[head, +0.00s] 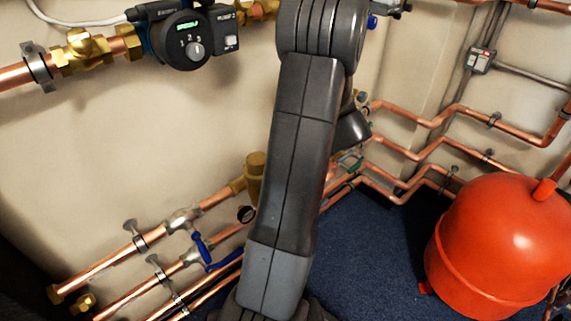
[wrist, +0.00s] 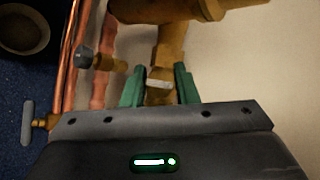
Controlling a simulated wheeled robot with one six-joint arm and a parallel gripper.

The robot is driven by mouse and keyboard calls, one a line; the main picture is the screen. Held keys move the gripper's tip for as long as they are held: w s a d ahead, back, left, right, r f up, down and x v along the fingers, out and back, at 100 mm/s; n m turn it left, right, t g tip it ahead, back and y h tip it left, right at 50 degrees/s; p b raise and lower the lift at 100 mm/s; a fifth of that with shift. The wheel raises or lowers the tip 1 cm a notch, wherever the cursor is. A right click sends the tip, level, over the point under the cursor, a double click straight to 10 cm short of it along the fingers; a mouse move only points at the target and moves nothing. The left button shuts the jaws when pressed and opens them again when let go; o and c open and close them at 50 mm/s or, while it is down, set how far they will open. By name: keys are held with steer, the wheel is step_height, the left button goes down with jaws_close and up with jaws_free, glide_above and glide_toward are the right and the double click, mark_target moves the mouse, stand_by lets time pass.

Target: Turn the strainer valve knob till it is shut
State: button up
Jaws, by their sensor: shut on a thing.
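In the wrist view, the green fingers of my gripper (wrist: 160,78) stand on both sides of a small brass part, which looks like the strainer valve knob (wrist: 160,97). A pale, silvery band crosses the knob between the fingers. My gripper is shut on it. A brass body (wrist: 170,45) rises from it towards a wider brass fitting (wrist: 180,10) at the top of the view. The knob's lower end is hidden by my gripper's body. I cannot tell from this view how far it is turned. In the head view my arm hides the knob.
Copper pipes (wrist: 78,60) and a side fitting with a dark cap (wrist: 84,58) are close left of my gripper. In the head view, a red tank (head: 500,245) stands right on blue floor, a pump (head: 185,40) is upper left, and blue-handled valves (head: 200,248) are lower left.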

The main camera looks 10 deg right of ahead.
steer(key=o, duration=1)
steer(key=p+v, duration=0.4)
steer(key=v, duration=0.9)
steer(key=shift+d+r, duration=0.2)
steer(key=shift+d, duration=0.1)
steer(key=shift+s, duration=0.1)
steer(key=b+x, duration=0.4)
steer(key=x, duration=1)
